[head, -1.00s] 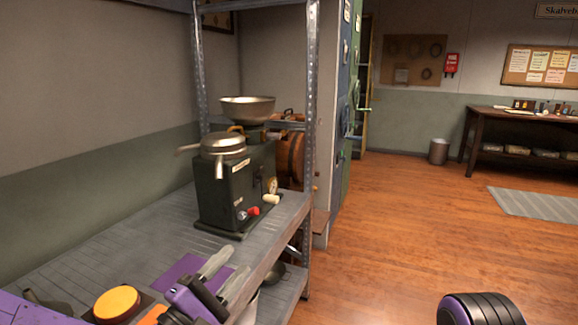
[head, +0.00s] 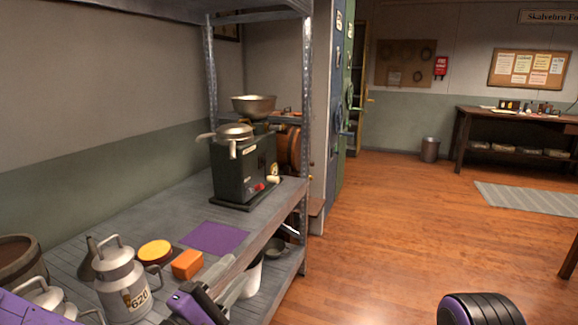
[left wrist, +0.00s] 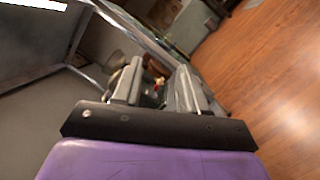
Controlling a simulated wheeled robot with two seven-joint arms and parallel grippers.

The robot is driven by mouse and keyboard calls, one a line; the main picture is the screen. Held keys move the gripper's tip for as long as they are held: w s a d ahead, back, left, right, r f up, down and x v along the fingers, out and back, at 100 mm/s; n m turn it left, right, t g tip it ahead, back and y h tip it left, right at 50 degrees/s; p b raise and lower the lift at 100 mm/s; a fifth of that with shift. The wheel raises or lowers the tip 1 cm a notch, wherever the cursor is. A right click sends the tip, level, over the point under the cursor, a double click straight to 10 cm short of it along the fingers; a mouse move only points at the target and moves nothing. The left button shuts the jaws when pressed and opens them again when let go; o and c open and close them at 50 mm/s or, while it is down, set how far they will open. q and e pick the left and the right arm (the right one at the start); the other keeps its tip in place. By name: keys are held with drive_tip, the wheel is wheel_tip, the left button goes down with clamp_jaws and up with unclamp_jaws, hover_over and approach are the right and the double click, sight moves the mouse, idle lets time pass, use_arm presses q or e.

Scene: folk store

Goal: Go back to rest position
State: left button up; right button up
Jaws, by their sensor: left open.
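My left gripper (head: 226,292) is low at the front edge of the grey shelf (head: 90,238) in the head view, in front of an orange block. In the left wrist view its two grey fingers (left wrist: 156,88) stand apart with nothing held between them. A black and purple part of my right arm (head: 480,308) shows at the bottom right; its gripper fingers are out of the picture.
The shelf holds a milk can (head: 124,288), an orange block (head: 187,264), a yellow-topped round item (head: 155,251), a purple mat (head: 216,237) and a dark machine (head: 240,172). A metal post (head: 304,150) rises at its edge. Wooden floor (head: 400,220) is clear to the right.

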use_arm(q)
drive_tip(key=s+a+f+m+g+y+p, duration=0.1)
drive_tip(key=s+a+f+g+y, duration=0.15)
drive_tip(key=f, duration=0.65)
drive_tip(key=s+a+f+m+g+y+p, duration=0.1)
drive_tip(key=s+a+f+g+y, duration=0.15)
drive_tip(key=f, duration=0.55)
drive_tip(key=s+a+f+m+g+y+p, duration=0.1)
drive_tip(key=s+a+f+m+g+y, duration=0.15)
drive_tip(key=f, duration=0.65)
drive_tip(key=s+a+f+m+g+y, duration=0.2)
drive_tip(key=s+a+f, duration=0.3)
drive_tip(key=s, duration=0.5)
drive_tip(key=s+a+f+m+g+y+p, duration=0.1)
drive_tip(key=s+a+f+m+g+y, duration=0.2)
drive_tip(key=s, duration=0.7)
drive_tip(key=a+f+g+y, duration=0.1)
drive_tip(key=a+f+g, duration=0.1)
drive_tip(key=a, duration=0.1)
drive_tip(key=shift+s+a+f+p, duration=0.3)
drive_tip(key=shift+s+f, duration=0.05)
